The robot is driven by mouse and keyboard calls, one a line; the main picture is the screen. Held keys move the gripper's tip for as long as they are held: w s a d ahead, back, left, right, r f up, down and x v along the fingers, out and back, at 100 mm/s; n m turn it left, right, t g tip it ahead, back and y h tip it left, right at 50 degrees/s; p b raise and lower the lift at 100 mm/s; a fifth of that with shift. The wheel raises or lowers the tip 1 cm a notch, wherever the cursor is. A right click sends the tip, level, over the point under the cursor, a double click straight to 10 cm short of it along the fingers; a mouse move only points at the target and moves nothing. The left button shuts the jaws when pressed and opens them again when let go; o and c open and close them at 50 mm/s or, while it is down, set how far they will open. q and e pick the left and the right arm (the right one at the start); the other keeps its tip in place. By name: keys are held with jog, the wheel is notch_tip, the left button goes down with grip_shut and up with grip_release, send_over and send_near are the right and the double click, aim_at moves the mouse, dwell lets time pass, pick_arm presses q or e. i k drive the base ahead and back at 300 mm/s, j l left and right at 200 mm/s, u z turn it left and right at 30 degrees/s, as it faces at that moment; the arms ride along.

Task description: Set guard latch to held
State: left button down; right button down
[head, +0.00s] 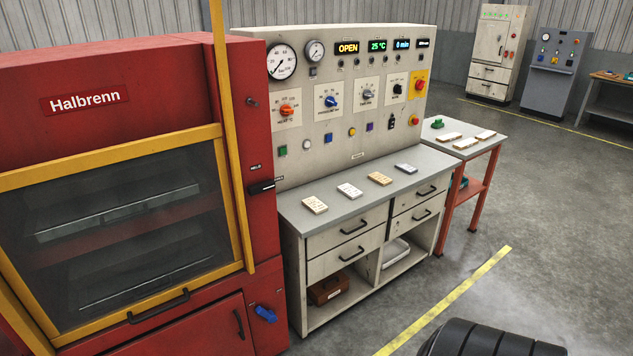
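The guard latch (262,187) is a small black lever on the right front edge of the red press (120,60) in the head view. Its lever lies nearly level and points right, towards the control panel. One small label sits above it and another to its upper right; the upper one seems to read "HELD", the other is too small to read. The guard (215,200) is a yellow-framed dark window with a black handle (158,306) at its bottom; it appears lowered over the press opening. Neither of my grippers is in view.
A grey bench (340,212) with several small plates stands right of the press, under a control panel (345,100) whose display reads "OPEN". A blue handle (265,314) sits low on the press. A side table (460,126) stands farther right.

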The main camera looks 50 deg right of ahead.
aim_at(256, 189)
jog(key=z, duration=1.3)
